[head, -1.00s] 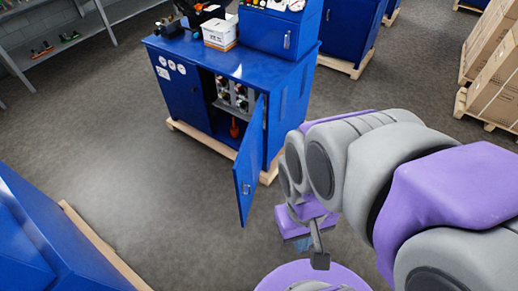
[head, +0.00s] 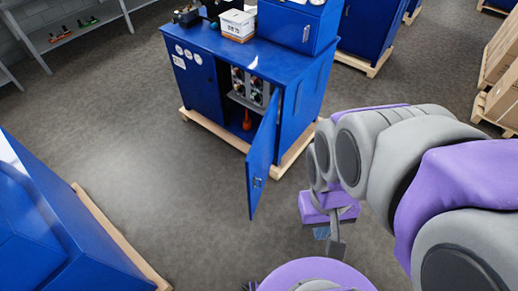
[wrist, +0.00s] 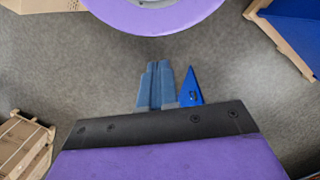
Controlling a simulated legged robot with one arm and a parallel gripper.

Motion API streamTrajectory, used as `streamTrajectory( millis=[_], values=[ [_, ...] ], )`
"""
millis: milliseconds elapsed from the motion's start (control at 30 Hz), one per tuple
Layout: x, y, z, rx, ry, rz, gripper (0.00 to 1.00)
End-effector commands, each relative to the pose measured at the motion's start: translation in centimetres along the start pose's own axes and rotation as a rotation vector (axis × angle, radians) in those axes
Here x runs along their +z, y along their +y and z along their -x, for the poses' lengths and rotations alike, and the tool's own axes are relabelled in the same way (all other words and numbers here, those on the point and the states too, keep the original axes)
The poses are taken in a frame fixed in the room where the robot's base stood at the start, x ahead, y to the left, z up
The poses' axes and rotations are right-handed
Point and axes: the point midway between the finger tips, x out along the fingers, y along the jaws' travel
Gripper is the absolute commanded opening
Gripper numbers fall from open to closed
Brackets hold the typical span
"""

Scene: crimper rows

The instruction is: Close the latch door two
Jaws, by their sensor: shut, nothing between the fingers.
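A blue cabinet (head: 292,110) stands in the middle back of the head view. Its right door (head: 262,160) is swung open towards me, with a small latch handle (head: 257,182) on its face. My gripper (head: 321,233) hangs to the right of the open door, apart from it in the picture. In the wrist view my gripper's blue fingers (wrist: 158,85) are together and empty. A blue corner of the door (wrist: 189,88) with a dark latch shows just right of the fingers there. The gap in depth is hard to judge.
The cabinet's left door (head: 198,88) is shut. Parts and an orange item (head: 247,119) stand inside the opening. The cabinet sits on a wooden pallet (head: 214,129). Another blue cabinet (head: 60,225) is at lower left. Boxes (head: 503,95) stand at right. Grey floor between is clear.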

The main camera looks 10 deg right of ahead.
Motion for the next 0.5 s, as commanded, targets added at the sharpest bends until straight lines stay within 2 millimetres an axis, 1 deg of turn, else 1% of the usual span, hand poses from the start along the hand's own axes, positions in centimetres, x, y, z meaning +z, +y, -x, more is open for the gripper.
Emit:
streamTrajectory(
  millis=[67,167,200,267,300,367,400,467,500],
  values=[
    [-2.5,1.5,-0.1,0.043,0.033,-0.051,0.0],
    [-6.8,4.2,-0.2,0.113,0.099,-0.131,0.0],
    [-8.6,5.4,-0.3,0.142,0.125,-0.163,0.0],
    [-11.2,7.1,-0.4,0.18,0.171,-0.203,0.0],
    [-13.0,8.1,-0.6,0.204,0.201,-0.227,0.0],
    [-15.6,9.6,-0.7,0.235,0.248,-0.259,0.0],
    [-17.4,10.5,-0.8,0.252,0.282,-0.276,0.0],
    [-20.0,11.7,-1.0,0.274,0.33,-0.298,0.0],
    [-21.7,12.5,-1.4,0.284,0.359,-0.309,0.0]
  ],
)
